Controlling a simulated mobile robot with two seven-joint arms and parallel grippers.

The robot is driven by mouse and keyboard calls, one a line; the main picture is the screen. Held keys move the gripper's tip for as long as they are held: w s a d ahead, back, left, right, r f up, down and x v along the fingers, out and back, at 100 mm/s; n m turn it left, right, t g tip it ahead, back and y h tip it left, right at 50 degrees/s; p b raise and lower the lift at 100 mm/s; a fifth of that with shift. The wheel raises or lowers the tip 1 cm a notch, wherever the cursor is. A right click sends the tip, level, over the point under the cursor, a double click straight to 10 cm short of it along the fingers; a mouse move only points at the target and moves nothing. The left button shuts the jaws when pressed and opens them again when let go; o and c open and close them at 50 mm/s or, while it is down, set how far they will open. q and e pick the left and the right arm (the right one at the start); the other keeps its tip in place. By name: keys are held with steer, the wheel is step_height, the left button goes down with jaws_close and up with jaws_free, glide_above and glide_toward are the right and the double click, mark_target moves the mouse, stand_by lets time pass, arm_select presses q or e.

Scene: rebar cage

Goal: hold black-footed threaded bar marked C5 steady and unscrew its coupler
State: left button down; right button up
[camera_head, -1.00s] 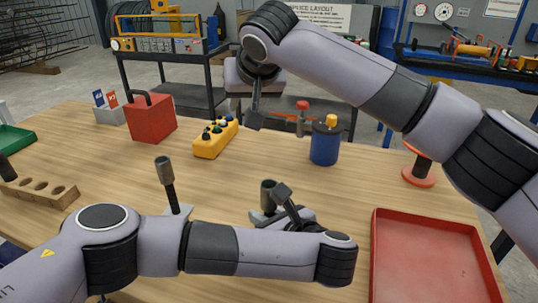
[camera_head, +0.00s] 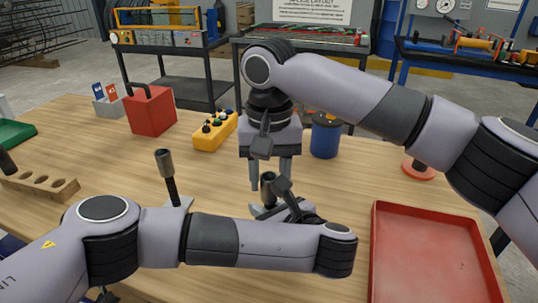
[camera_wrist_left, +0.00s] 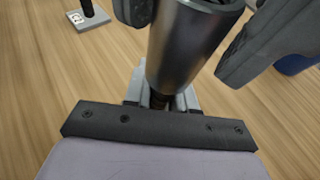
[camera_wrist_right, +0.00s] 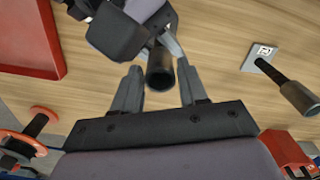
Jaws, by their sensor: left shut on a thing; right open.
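A threaded bar carries a grey cylindrical coupler (camera_head: 268,183) at its top; it stands upright at the table's centre. In the left wrist view the coupler (camera_wrist_left: 185,45) is large and close. My left gripper (camera_head: 264,208) is shut on the bar below the coupler. My right gripper (camera_head: 269,173) points down, open, with one finger on each side of the coupler. In the right wrist view the dark coupler end (camera_wrist_right: 160,72) lies between its fingers, with visible gaps. The bar's foot and its marking are hidden.
A second bar with a coupler (camera_head: 164,163) stands to the left on a light foot plate. A red tray (camera_head: 430,250) is at right. A yellow button box (camera_head: 215,132), red box (camera_head: 151,110) and blue can (camera_head: 325,137) stand behind. A wooden holed block (camera_head: 40,186) is at left.

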steer(key=shift+f, duration=1.35)
jaws_close()
steer(key=n, duration=1)
steer(key=shift+o, duration=1.4)
jaws_free()
